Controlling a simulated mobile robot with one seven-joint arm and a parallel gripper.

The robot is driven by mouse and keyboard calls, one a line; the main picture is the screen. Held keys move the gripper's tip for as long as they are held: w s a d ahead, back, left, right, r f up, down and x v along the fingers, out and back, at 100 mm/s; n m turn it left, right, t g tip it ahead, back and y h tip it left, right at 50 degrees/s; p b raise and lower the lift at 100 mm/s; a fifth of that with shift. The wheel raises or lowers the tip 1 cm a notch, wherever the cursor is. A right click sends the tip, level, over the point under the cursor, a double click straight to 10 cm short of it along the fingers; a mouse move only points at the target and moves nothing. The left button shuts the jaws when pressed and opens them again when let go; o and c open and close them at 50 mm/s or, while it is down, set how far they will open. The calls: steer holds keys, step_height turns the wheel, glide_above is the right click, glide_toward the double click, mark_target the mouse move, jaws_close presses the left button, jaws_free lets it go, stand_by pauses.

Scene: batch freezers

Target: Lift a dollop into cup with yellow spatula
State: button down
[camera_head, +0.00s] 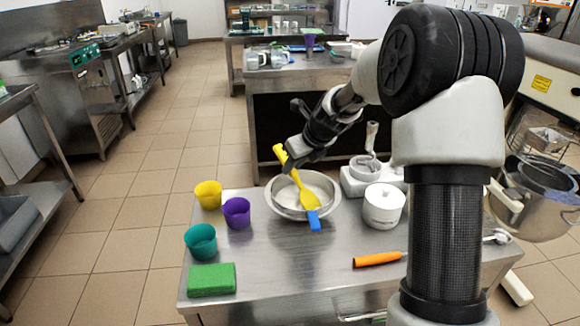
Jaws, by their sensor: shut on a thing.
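My gripper (290,165) is shut on the handle of the yellow spatula (303,194), just above the metal bowl. The spatula slants down to the right across the bowl, with its wide yellow part over the bowl's right inside. A blue piece (314,220) shows at its lower end, over the near rim. The bowl (272,208) stands on the steel table and holds something pale (322,186). A yellow cup (208,194), a purple cup (237,212) and a teal cup (200,241) stand left of the bowl. The inside of the cups is too small to tell.
A green block (211,279) lies at the table's near left corner. A white lidded jar (383,206) stands right of the bowl, with a white scale-like device (366,176) behind it. An orange-handled tool (378,260) lies near the front right. The table's front middle (290,265) is clear.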

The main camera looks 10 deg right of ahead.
mark_target(297, 178)
steer(key=shift+s+d+f+b, duration=0.1)
steer(key=shift+s+d+b, duration=0.25)
steer(key=shift+s+b, duration=0.25)
steer(key=shift+s+d+f+b, duration=0.1)
steer(key=shift+s+d+b, duration=0.25)
steer(key=shift+s+b, duration=0.25)
steer(key=shift+s+d+b, duration=0.35)
steer(key=shift+s+b, duration=0.1)
steer(key=shift+s, duration=0.25)
steer(key=shift+s+r+p, duration=0.1)
steer(key=shift+r+p, duration=0.2)
steer(key=shift+p, duration=0.15)
steer(key=shift+w+a+g+p, duration=0.1)
steer(key=shift+w+g+p, duration=0.15)
steer(key=shift+p, duration=0.7)
steer(key=p, duration=0.3)
steer(key=shift+w+a+f+g, duration=0.15)
steer(key=shift+w+f+g, duration=0.05)
steer(key=shift+f+g, duration=0.15)
